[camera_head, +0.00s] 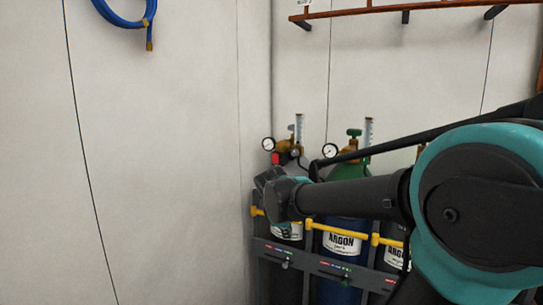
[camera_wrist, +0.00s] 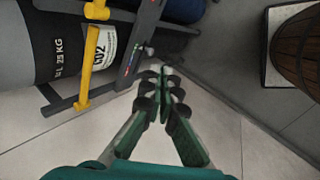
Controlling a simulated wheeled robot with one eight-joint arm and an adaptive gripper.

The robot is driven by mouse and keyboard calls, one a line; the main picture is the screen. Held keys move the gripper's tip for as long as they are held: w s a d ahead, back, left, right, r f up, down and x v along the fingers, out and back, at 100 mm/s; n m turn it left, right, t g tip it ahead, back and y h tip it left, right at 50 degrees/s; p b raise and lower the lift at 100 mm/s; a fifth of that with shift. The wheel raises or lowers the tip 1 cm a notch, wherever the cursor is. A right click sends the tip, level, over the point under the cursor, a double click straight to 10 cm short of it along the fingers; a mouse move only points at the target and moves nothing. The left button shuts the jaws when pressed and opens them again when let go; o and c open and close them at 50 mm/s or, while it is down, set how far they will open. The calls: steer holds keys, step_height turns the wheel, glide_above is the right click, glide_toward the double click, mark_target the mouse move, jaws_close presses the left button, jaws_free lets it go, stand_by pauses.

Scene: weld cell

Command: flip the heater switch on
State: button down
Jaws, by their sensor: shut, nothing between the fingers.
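My gripper (camera_wrist: 165,76) is shut and empty in the wrist view, its dark-padded green fingers together above the floor. In the head view the end of my arm (camera_head: 268,190) is in front of the gas bottles, and the fingers are not clear there. In the wrist view a dark rack rail (camera_wrist: 146,28) with coloured marks runs just beyond the fingertips. A small light knob or lever (camera_wrist: 150,51) sticks out from it, apart from the fingers. I cannot tell whether it is the heater switch. No part is clearly readable as the heater switch, so its position is unclear.
A CO2 bottle (camera_wrist: 75,42) stands behind a yellow bar (camera_wrist: 90,58). Argon bottles (camera_head: 343,262) with gauges stand in the rack, partly behind my arm. A wooden barrel (camera_wrist: 298,50) stands on a pale slab. Open floor (camera_wrist: 75,145) lies below the rack.

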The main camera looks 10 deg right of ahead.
steer(key=w+a+r+n+t+h, duration=0.1)
steer(key=w+a+r+n, duration=0.2)
steer(key=r, duration=0.6)
steer(key=w+a+r+n+t+h, duration=0.1)
steer(key=w+a+r+n, duration=0.2)
steer(key=r+n, duration=0.4)
steer(key=w+a+r+n+t+h, duration=0.1)
steer(key=w+r+n, duration=0.4)
steer(key=r, duration=0.5)
steer(key=shift+a+r+n, duration=0.3)
steer(key=shift+a, duration=0.6)
steer(key=shift+w, duration=0.1)
glide_toward(275, 158)
steer(key=shift+x, duration=2.95)
steer(key=shift+f, duration=0.1)
